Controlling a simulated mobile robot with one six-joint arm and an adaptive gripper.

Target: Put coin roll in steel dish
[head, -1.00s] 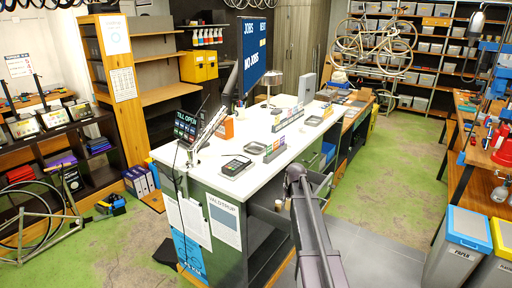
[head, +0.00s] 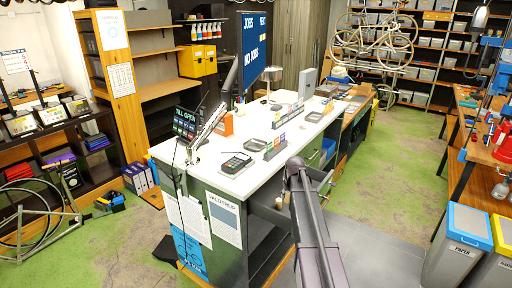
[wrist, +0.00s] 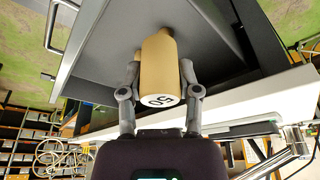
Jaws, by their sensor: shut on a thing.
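The coin roll (wrist: 160,65) is a tan cylinder with "50" on its white end. In the wrist view my gripper (wrist: 160,80) is shut on it, one finger on each side. The roll is in front of a grey, drawer-like surface (wrist: 110,50); I cannot tell whether they touch. In the head view my arm hides the gripper's fingers. Two shallow grey dishes are on the white counter, one near its middle (head: 255,145) and one farther back to the right (head: 315,117). Both look empty.
A card terminal (head: 236,164) and small colored boxes (head: 274,148) stand on the counter near the dishes. An open drawer (head: 322,181) juts from the counter's right side beside my arm. Bins (head: 462,245) stand at the lower right.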

